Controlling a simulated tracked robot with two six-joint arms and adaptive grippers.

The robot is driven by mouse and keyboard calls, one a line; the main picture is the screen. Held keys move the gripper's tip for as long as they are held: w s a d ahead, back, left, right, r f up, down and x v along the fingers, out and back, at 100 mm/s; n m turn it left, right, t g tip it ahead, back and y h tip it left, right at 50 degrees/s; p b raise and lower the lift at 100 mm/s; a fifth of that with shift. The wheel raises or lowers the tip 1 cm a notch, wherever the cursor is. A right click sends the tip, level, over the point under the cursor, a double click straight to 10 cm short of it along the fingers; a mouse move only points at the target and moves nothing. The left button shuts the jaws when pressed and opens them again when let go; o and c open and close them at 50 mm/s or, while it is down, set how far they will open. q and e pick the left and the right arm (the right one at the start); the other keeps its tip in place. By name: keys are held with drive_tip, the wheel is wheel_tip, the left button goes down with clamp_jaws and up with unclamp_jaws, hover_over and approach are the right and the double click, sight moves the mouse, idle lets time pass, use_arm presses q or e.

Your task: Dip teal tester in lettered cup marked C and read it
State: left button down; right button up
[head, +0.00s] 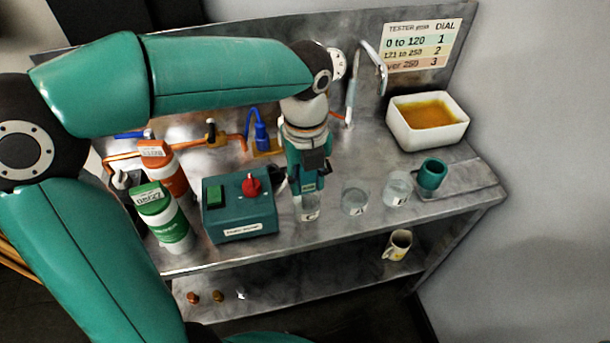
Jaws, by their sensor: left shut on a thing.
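My left gripper (309,158) is shut on the teal tester (307,182), which hangs upright below it. The tester is directly over the clear lettered cup marked C (309,213), its lower end at the cup's rim. I cannot tell whether its tip is inside the cup. A small display shows on the tester, but its reading is too small to make out. Clear cups marked A (355,203) and B (397,192) stand to the right of C. My right gripper is not in view.
A teal box (240,212) with a red dial stands left of cup C, beside green (163,222) and orange (165,168) bottles. A teal cup (432,174) and white amber-filled tray (403,131) stand right. A dial chart (422,46) hangs behind. A mug (398,246) sits below.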

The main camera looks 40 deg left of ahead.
use_arm(q)
drive_tip(key=shift+r+p, duration=3.85)
drive_tip(key=shift+r, duration=0.45)
